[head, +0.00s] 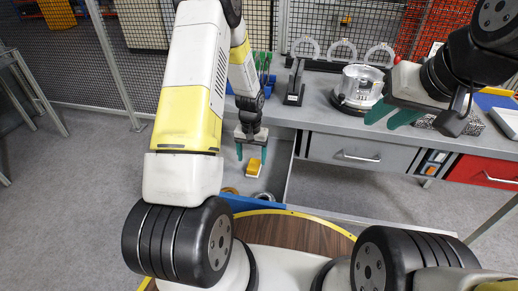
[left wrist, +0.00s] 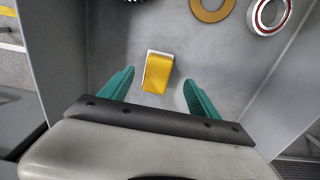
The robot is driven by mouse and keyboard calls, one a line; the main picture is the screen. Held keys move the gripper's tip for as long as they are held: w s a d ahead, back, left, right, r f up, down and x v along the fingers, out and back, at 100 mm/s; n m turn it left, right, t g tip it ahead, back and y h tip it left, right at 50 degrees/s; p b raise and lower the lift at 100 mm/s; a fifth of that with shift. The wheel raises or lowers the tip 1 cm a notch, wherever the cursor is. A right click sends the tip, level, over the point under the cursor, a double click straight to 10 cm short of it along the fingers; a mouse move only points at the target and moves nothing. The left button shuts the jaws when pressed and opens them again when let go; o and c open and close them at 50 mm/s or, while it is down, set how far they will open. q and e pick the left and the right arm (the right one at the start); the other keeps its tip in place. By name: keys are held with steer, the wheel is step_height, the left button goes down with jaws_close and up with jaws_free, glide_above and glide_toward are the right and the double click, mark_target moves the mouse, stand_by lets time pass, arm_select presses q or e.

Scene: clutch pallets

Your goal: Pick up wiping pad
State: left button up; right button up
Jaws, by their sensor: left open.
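The wiping pad (head: 253,168), a small yellow block with a white part, lies on the grey floor of an open drawer (head: 279,168). In the left wrist view the pad (left wrist: 157,73) shows between and beyond the fingertips. My left gripper (head: 252,154) points down over the drawer, with its green fingers apart on either side of the pad and nothing between them that I can see held. Contact with the pad does not show. My right gripper (head: 391,114) is above the bench at the right, its green fingers apart and empty.
The drawer also holds a yellow ring (left wrist: 211,8), a metal ring with a red band (left wrist: 269,14) and a dark toothed part at the far edge. Drawer walls flank my left gripper. A metal clutch part (head: 361,86) stands on the grey bench (head: 320,115).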

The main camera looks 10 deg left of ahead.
mark_target(253, 166)
arm_select(q)
step_height(253, 166, down, 6)
steer(key=shift+d+r, duration=0.15)
steer(key=shift+r, duration=0.05)
steer(key=c, duration=1.5)
steer(key=shift+r, duration=0.1)
step_height(253, 166, up, 10)
steer(key=shift+f, duration=0.1)
